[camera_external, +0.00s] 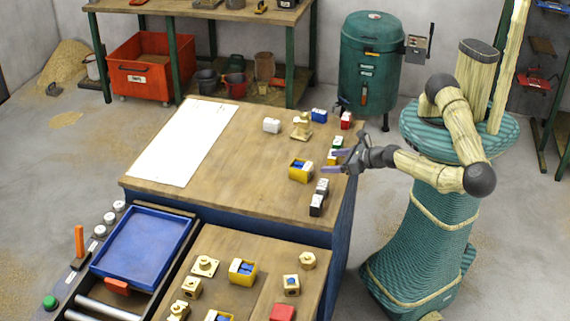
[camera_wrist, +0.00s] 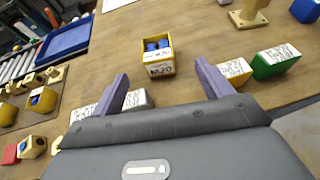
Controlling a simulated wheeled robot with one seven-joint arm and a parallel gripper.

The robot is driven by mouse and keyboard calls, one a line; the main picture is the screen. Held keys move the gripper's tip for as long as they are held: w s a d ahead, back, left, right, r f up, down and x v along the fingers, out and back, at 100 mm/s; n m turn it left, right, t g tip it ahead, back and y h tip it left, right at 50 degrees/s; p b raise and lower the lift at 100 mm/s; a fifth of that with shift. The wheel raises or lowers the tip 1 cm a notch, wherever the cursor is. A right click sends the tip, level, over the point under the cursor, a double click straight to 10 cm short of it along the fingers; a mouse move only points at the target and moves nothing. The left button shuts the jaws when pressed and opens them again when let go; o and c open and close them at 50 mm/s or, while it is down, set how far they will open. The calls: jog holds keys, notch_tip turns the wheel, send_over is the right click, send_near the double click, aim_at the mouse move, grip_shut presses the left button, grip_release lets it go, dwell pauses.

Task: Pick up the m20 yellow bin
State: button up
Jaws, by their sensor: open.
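The M20 yellow bin (camera_wrist: 158,55) stands upright on the wooden table, holds blue pieces and has a white label reading M20. It also shows in the external view (camera_external: 300,170), near the table's right side. My gripper (camera_external: 334,161) is open and empty, just right of the bin and apart from it. In the wrist view my gripper's purple fingers (camera_wrist: 164,85) are spread, with the bin ahead of them, roughly centred between the tips.
A green block (camera_wrist: 276,62) and a yellow block (camera_wrist: 236,72) lie right of my fingers; grey-white blocks (camera_wrist: 138,99) lie close by the left finger. A brass part (camera_external: 301,127) stands farther back. The table's middle, beside the white sheet (camera_external: 185,140), is clear.

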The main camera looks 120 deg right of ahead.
aim_at(292, 165)
jog(key=shift+b+x, duration=2)
jog(key=x, duration=0.4)
jog(key=shift+w+d, duration=0.1)
jog(key=shift+d, duration=0.1)
jog(key=shift+w+d+f, duration=0.1)
jog(key=shift+w+d, duration=0.05)
jog(key=shift+w+a+p+x, duration=0.2)
jog(key=shift+p+x, duration=0.35)
jog(key=shift+x, duration=0.75)
jog(key=shift+w+a+p+x, duration=0.15)
jog(key=shift+p+x, duration=0.35)
jog(key=shift+x, duration=0.85)
jog(key=shift+s, duration=0.1)
jog(key=c, duration=1.1)
